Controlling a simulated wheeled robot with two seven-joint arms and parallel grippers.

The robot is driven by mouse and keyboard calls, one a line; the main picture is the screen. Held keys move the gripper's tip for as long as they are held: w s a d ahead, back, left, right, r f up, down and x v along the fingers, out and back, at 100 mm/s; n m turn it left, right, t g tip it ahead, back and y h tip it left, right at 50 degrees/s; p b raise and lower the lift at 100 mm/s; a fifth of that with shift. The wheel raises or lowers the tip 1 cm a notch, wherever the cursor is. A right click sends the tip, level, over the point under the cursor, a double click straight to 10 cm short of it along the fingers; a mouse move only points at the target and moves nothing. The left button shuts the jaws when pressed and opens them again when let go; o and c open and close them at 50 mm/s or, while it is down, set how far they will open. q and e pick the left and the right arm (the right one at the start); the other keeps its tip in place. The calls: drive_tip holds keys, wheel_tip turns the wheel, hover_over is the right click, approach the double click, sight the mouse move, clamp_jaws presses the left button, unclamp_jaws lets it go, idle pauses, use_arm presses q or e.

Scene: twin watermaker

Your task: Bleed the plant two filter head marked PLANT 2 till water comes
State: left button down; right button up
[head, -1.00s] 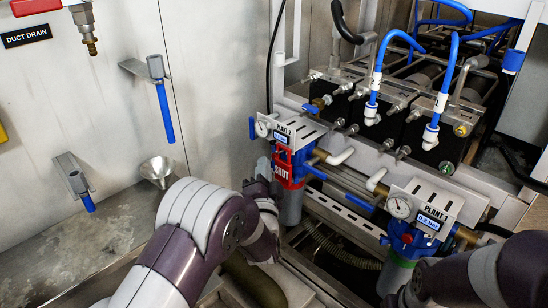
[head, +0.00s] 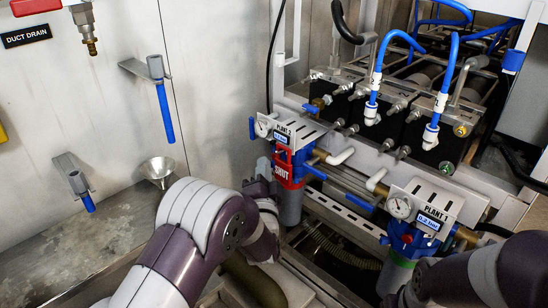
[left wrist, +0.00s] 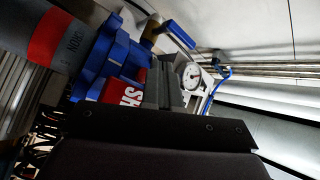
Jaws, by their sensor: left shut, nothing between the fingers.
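The plant two filter head (head: 297,158) is blue, under a white plate (head: 290,130) marked PLANT 2 with a gauge (head: 262,129) and a small display. A red SHUT tag (head: 282,172) hangs on its front, above a grey bowl (head: 290,208). The gauge (left wrist: 193,76) shows beyond. No water is visible.
The plant one filter head (head: 408,242) stands to the right, its display reading 0.2 bar, with my right arm in front. A metal funnel (head: 158,168) and blue-tubed holders (head: 163,108) are at the left. Pipes and blue hoses (head: 452,62) crowd the back.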

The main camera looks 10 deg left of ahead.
use_arm(q)
drive_tip(key=shift+w+d, duration=0.15)
drive_tip(key=shift+w+d, duration=0.15)
drive_tip(key=shift+w, duration=0.05)
drive_tip(key=shift+w+d, duration=0.25)
drive_tip(key=shift+w, duration=0.1)
idle(1.0)
drive_tip(key=shift+s+a, duration=0.1)
idle(1.0)
drive_tip(key=shift+s+a, duration=0.4)
drive_tip(key=shift+s, duration=0.2)
drive_tip(key=s+a, duration=0.1)
drive_tip(key=s, duration=0.1)
drive_tip(key=s+a, duration=0.2)
idle(0.4)
